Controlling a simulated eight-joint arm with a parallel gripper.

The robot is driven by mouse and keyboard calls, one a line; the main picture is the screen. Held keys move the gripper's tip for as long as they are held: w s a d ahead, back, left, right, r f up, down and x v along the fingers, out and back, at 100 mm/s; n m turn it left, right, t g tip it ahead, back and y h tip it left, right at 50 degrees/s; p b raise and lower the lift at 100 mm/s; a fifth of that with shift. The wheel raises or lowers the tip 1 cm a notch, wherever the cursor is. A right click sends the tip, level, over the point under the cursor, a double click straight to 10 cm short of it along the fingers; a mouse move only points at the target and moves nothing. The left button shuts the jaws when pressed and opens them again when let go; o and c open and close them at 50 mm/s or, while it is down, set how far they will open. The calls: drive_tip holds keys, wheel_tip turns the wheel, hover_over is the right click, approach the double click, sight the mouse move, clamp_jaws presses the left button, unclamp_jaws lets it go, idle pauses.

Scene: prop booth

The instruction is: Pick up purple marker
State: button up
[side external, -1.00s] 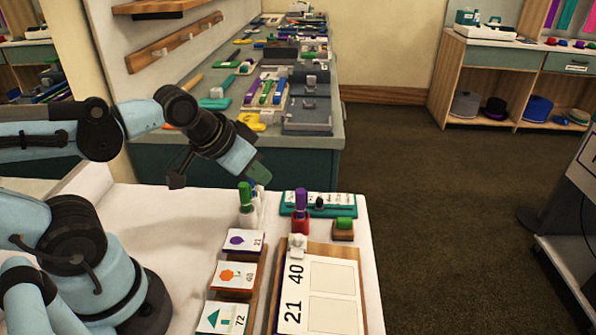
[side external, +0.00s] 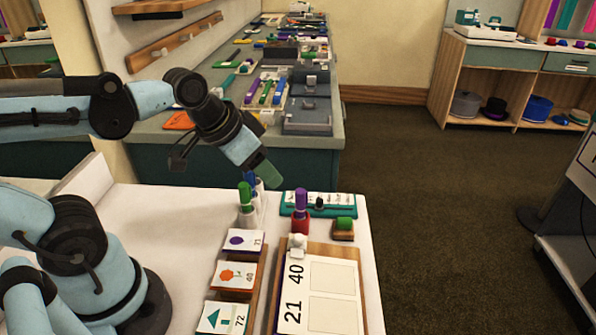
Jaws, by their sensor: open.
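A purple-topped upright piece (side external: 301,201) stands in a red base at the back of the white table. It looks like a purple marker or stamp, but I cannot tell which. To its left, a green-capped white marker (side external: 246,198) stands upright, with blue or purplish caps (side external: 259,188) partly hidden behind it. My gripper (side external: 264,173) is open and points down and right, above and close to these caps in the picture. It is left of the purple-topped piece and apart from it. The gap between its fingers is hard to see.
A teal tray (side external: 327,212) and a green-topped block (side external: 343,229) are to the right. Picture cards (side external: 238,275) and a number board (side external: 346,262) lie in front. A cluttered counter (side external: 337,150) stands behind.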

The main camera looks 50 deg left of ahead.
sight(298, 191)
drive_tip(key=shift+w+d+f+m+g+h, duration=0.3)
drive_tip(key=shift+w+d+f+m, duration=0.3)
drive_tip(key=shift+w+f, duration=0.6)
drive_tip(key=shift+w+d+f+m+g+h, duration=0.25)
drive_tip(key=shift+w+d+f+m+g, duration=0.45)
drive_tip(key=shift+f, duration=0.75)
drive_tip(key=shift+w+d+f+m+g+h, duration=0.1)
drive_tip(key=shift+w+d+f+m+h, duration=0.2)
drive_tip(key=shift+w+f+m, duration=0.7)
drive_tip(key=shift+w+f+n, duration=0.3)
clamp_jaws()
